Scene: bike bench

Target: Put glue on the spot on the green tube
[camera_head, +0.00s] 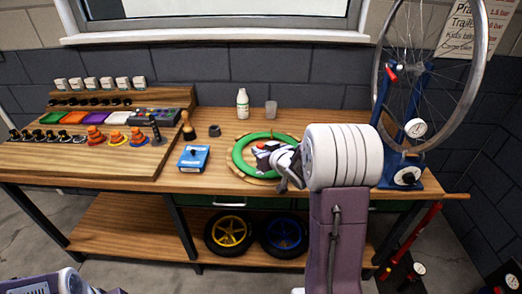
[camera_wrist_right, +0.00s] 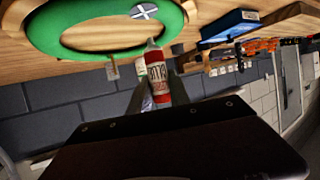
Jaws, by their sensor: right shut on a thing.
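The green tube (camera_head: 241,163) lies as a ring on the bench, partly hidden behind my right arm. My right gripper (camera_wrist_right: 156,90) is shut on a red glue tube (camera_wrist_right: 158,72) with a white label. The glue's pale tip points toward the ring and shows a short way from the spot; I cannot tell the exact gap. In the head view my right gripper (camera_head: 278,160) is over the ring's right part. My left gripper is out of view.
A blue box (camera_head: 194,158) stands left of the ring. A white bottle (camera_head: 242,104) and a grey cup (camera_head: 271,110) stand behind it. A blue wheel stand (camera_head: 415,165) is at the right. A stepped wooden rack (camera_head: 110,165) with coloured parts fills the left.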

